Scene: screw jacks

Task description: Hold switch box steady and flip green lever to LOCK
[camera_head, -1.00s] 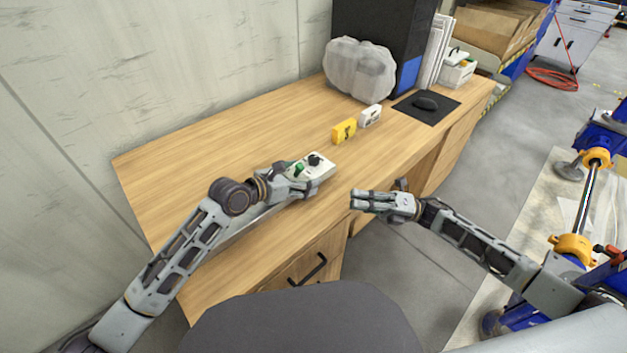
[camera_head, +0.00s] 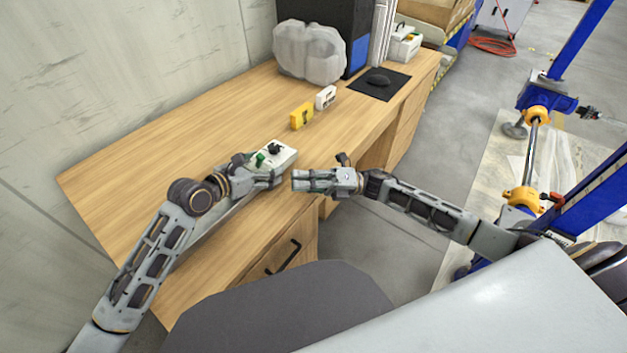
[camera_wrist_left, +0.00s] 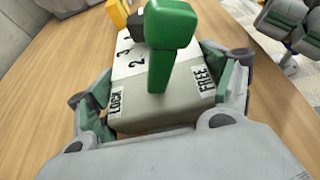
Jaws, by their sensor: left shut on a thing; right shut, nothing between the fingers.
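The pale switch box (camera_head: 285,153) sits on the wooden desk near its front edge. My left gripper (camera_head: 267,172) is shut on the box, with a finger on each side; its fingers also show in the left wrist view (camera_wrist_left: 165,100). The green lever (camera_wrist_left: 170,50) stands up from the box between the LOCK label (camera_wrist_left: 116,104) on the left and the FREE label (camera_wrist_left: 204,78) on the right. Its top leans slightly right. A black knob (camera_head: 275,148) is behind it, by printed numbers. My right gripper (camera_head: 297,181) is shut and empty, right of the box and apart from it.
A yellow block (camera_head: 302,116) and a white block (camera_head: 326,97) stand behind the box on the desk (camera_head: 170,150). Farther back are a translucent bag (camera_head: 310,52), a mouse on a black mat (camera_head: 367,92) and a dark cabinet. The desk's left side is clear.

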